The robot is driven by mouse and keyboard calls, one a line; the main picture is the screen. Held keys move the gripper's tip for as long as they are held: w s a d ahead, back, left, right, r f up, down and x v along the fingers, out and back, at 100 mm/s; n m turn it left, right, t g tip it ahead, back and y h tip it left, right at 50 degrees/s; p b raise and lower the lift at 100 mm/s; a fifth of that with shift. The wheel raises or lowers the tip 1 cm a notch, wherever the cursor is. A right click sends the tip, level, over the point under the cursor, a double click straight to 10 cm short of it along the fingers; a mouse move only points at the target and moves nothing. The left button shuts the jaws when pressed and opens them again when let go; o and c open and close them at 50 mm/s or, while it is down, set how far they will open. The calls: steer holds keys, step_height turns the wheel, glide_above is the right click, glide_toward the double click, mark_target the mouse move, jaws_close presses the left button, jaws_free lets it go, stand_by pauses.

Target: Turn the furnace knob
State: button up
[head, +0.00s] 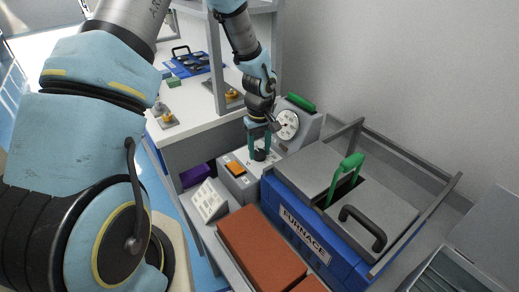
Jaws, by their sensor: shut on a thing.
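The furnace (303,231) is a blue and grey box with a FURNACE label, at the lower right of the head view. Beside its back left corner is a grey control box (236,186) with an orange button (235,168). A dark knob (260,155) sits on top of it. My gripper (260,149) points down over the knob with its teal fingers on either side of it, shut on it. The fingers partly hide the knob, and its turn angle is too small to read.
A grey unit with a round dial (287,124) and green handle stands close behind my gripper. A green handle (346,176) and a black handle (364,225) rise from the furnace top. Reddish-brown blocks (262,245) lie in front. A white workbench (195,97) stands behind.

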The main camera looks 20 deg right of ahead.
jaws_close()
steer(key=shift+m, duration=0.3)
steer(key=m, duration=0.5)
steer(key=shift+m, duration=0.3)
steer(key=m, duration=0.5)
steer(key=shift+p, duration=0.35)
steer(key=m+p, duration=0.1)
steer(key=m, duration=0.5)
steer(key=shift+r+m, duration=0.1)
steer(key=shift+m, duration=0.3)
steer(key=m+p, duration=0.2)
steer(key=m, duration=0.3)
steer(key=shift+m, duration=0.3)
